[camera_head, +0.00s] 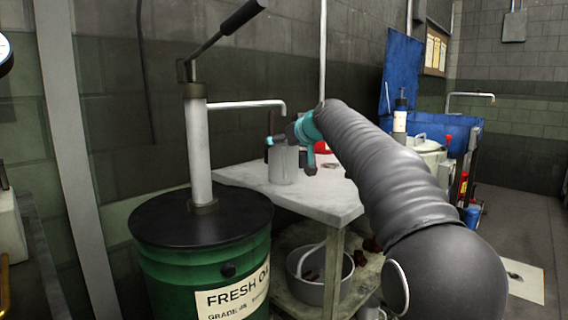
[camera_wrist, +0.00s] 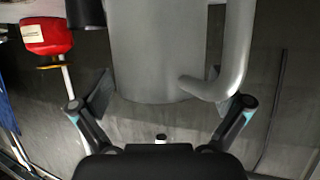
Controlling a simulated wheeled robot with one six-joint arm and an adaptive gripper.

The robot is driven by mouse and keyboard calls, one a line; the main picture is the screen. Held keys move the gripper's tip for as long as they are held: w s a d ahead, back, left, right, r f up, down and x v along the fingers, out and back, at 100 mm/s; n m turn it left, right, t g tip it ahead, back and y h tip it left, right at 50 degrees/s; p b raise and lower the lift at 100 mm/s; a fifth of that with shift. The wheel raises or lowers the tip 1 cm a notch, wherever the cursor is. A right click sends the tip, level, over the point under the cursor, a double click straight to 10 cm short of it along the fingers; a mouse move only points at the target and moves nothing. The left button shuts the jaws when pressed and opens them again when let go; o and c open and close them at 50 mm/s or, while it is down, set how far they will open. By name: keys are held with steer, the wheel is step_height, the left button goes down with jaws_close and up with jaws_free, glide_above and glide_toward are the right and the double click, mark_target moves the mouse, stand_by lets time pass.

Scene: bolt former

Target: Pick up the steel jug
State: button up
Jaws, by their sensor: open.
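The steel jug (camera_head: 284,165) stands upright on the pale tabletop, near its back left part. In the wrist view the grey jug (camera_wrist: 155,50) fills the upper middle, with its curved handle (camera_wrist: 238,45) on the right. My gripper (camera_head: 286,152) is at the jug, with a finger showing on each side of its upper part. In the wrist view my gripper (camera_wrist: 168,98) is open, its fingers spread left and right of the jug's near end. I cannot tell whether either finger touches the jug or handle.
The pale table (camera_head: 325,205) has a lower shelf with a metal pot (camera_head: 318,278). A green oil drum (camera_head: 205,265) with a hand pump stands in front left. A red object (camera_wrist: 45,37) is beside the jug. A spout (camera_head: 250,105) reaches over the table.

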steer(key=shift+w+a+f, duration=0.15)
steer(key=shift+w, duration=0.1)
steer(key=c, duration=1.5)
steer(key=shift+r, duration=0.25)
steer(key=shift+c, duration=0.2)
